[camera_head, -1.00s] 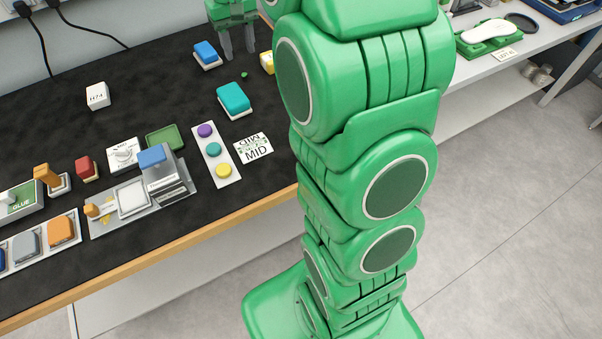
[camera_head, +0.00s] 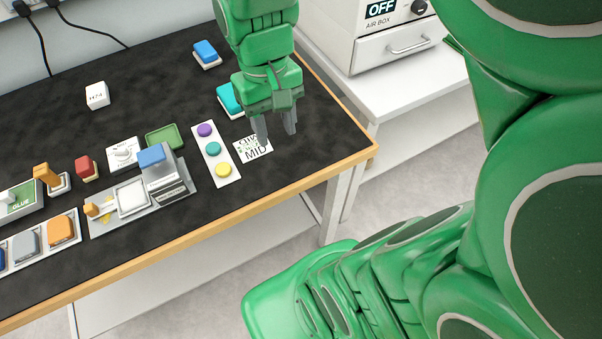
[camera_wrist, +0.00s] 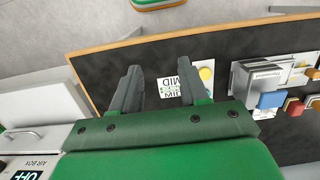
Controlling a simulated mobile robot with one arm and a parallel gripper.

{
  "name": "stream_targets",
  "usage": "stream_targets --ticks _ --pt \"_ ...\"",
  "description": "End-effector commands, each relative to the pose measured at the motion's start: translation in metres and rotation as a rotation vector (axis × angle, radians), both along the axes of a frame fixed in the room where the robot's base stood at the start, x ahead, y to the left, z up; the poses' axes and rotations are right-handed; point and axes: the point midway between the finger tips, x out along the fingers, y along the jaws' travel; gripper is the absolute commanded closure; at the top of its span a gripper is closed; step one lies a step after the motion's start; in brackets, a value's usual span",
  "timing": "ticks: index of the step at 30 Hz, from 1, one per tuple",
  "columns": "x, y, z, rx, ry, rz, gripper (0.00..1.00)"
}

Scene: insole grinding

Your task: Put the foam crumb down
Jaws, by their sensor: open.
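My gripper (camera_head: 276,137) is over the front right part of the black table, close to the card marked MID (camera_head: 250,154). Its two fingers are apart and point down. In the wrist view my gripper (camera_wrist: 161,72) shows nothing held between the fingertips, and part of the card (camera_wrist: 176,87) shows between and beyond them. I see no foam crumb in either current view. The spot where a small green crumb lay earlier is covered by my arm in the head view.
A three-button panel (camera_head: 215,157) stands left of the card, and a teal block (camera_head: 229,99) is behind it. The blue-topped device (camera_head: 160,170) is further left. The table's wooden edge (camera_head: 345,163) is close on the right. The air box (camera_head: 375,25) stands beyond.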

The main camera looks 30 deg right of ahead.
Motion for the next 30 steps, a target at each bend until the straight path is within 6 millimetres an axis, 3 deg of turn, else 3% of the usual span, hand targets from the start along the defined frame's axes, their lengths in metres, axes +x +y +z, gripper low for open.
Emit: stream_targets --ticks 6,12,17,30 --pt "-0.058 0.002 -0.011 -0.007 0.012 -0.007 0.56" --pt "-0.091 0.002 -0.020 -0.012 0.022 -0.014 0.56" --pt "-0.099 0.003 -0.023 -0.010 0.023 -0.015 0.56" --pt "-0.099 0.004 -0.023 -0.008 0.025 -0.014 0.56"
